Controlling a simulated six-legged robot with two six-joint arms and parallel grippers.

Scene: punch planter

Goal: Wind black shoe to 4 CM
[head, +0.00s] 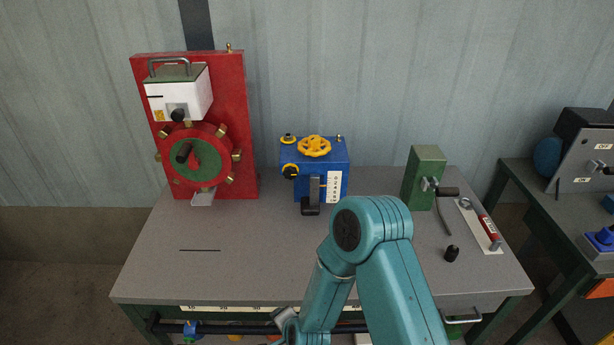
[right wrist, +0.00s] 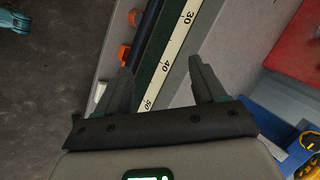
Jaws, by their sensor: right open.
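The blue box (head: 322,170) stands on the grey workbench, with a yellow handwheel (head: 314,146) on its top. The black shoe (head: 311,207) sits low on its front, under a dark vertical bar. A white scale plate (head: 333,187) is beside the bar; its marks are too small to read. In the right wrist view, my right gripper (right wrist: 160,64) is open and empty, above the bench's front edge and away from the blue box. In the head view my teal arm hides its fingers. The yellow wheel shows partly at the right wrist view's lower right (right wrist: 311,167). My left gripper is not visible.
A red panel (head: 236,120) with a round red wheel stands at the left. A green block (head: 425,177) with a crank and a red-handled tool (head: 488,228) are at the right. A ruler strip (right wrist: 166,66) runs along the bench front. The left bench top is mostly clear.

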